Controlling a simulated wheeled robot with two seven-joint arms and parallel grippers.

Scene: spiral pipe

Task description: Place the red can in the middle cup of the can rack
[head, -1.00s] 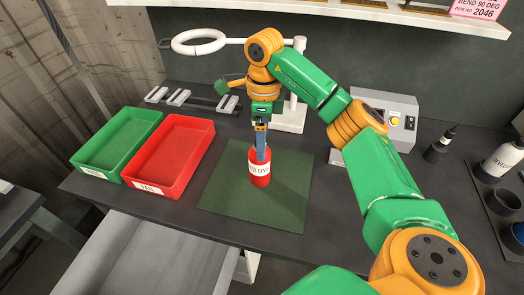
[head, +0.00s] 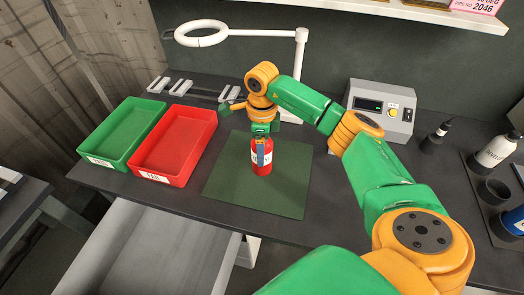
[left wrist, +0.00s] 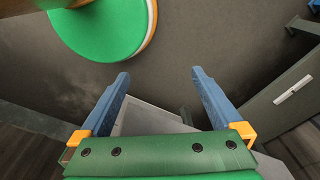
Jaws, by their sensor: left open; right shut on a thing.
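The red can (head: 268,168) with a white label stands upright on the green mat (head: 230,185) in the head view. My right gripper (head: 261,153) comes down from above and is shut on the can, its blue finger covering part of the label. The can rack (head: 481,209) is a dark plate at the right edge, partly cut off. Its middle cup (head: 495,190) looks empty, with a white bottle (head: 494,152) behind it and a blue can (head: 516,220) in front. My left gripper (left wrist: 160,76) is open and empty in the left wrist view, and out of the head view.
A green tray (head: 120,132) and a red tray (head: 175,145) stand left of the mat. A grey control box (head: 382,105) and a small dark bottle (head: 437,138) are at the back right. A white ring lamp (head: 202,34) stands behind. My right arm crosses between can and rack.

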